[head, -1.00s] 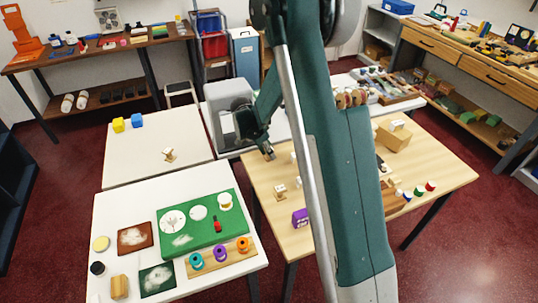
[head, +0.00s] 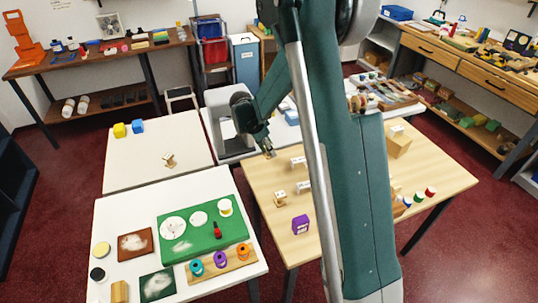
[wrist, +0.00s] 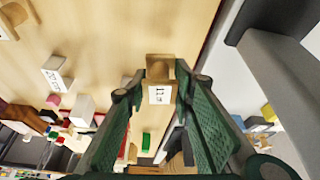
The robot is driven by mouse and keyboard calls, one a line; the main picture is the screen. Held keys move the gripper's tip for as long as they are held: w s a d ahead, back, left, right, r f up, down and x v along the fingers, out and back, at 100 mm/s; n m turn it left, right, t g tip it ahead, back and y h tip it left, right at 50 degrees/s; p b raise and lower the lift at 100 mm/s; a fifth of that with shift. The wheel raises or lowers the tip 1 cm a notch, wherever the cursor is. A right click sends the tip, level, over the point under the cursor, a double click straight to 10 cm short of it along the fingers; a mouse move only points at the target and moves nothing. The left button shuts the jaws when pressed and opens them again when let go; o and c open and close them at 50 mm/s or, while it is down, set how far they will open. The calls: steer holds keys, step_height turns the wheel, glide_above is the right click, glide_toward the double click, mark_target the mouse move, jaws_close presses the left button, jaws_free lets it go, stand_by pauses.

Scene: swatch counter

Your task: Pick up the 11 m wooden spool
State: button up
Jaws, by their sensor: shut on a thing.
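The wooden spool (wrist: 158,66) shows in the wrist view between my fingers, with a white label that reads 11 m. My gripper (wrist: 161,88) is shut on it, one green finger on each side. In the head view my gripper (head: 268,153) is at the far left part of the light wooden table (head: 262,178). The spool is only a small patch at the fingertips there, and I cannot tell whether it touches the table.
Another labelled spool (head: 280,199) and a purple block (head: 300,225) stand nearer on the wooden table. White label blocks (head: 298,162) stand right of my gripper. A grey machine (head: 229,120) is close on the left. My arm hides the table's middle.

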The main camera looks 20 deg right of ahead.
steer(key=shift+r, duration=2.4)
